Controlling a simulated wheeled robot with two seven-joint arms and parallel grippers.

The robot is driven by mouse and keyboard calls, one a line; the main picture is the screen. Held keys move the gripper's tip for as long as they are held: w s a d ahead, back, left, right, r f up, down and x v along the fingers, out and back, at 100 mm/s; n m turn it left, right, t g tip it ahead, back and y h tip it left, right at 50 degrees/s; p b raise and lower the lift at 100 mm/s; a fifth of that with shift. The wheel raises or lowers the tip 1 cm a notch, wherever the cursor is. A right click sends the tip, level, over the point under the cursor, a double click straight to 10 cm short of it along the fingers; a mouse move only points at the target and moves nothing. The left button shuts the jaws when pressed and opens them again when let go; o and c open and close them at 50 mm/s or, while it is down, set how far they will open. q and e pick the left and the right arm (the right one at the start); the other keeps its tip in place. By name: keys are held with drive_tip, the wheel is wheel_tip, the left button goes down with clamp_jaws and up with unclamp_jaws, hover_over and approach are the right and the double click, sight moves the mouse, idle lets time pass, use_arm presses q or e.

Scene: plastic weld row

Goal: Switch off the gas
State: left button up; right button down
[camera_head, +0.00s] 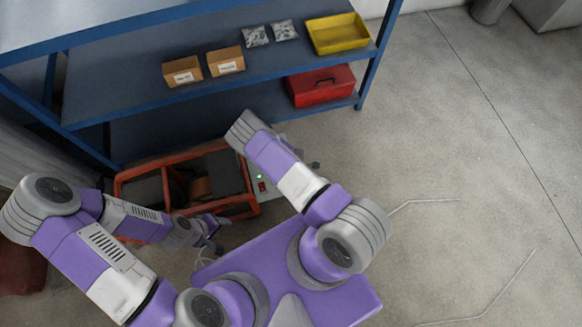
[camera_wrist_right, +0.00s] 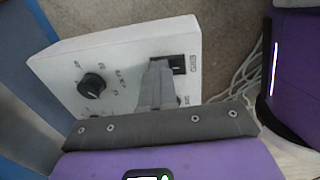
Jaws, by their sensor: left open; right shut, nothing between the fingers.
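My left gripper (camera_head: 218,228) is open and empty near the machine's front edge.
The orange-framed machine (camera_head: 166,158) stands on the floor before a blue shelf (camera_head: 135,93). The shelf holds two cartons, two bags, a yellow tray (camera_head: 338,48) and a red toolbox (camera_head: 321,86). Pale cables lie beside the panel in the wrist view. Floor at right is mostly clear.

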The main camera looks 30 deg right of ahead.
drive_tip(key=shift+s+a+f, duration=0.1)
drive_tip(key=shift+s, duration=0.35)
drive_tip(key=shift+s+a+f, duration=0.1)
drive_tip(key=shift+s, duration=0.35)
drive_tip(key=shift+r, duration=0.15)
drive_tip(key=shift+r+p, duration=0.25)
drive_tip(key=shift+p, duration=0.2)
wheel_tip(320, 180, up, 4)
drive_tip(key=p, duration=0.3)
drive_tip(key=shift+a+f, duration=0.1)
drive_tip(key=shift+f, duration=0.1)
wheel_tip(320, 180, up, 10)
drive_tip(key=s+p, duration=0.1)
drive_tip(key=p, duration=0.2)
drive_tip(key=shift+s, duration=0.2)
drive_tip(key=shift+a+f, duration=0.1)
drive_tip(key=shift+a, duration=0.05)
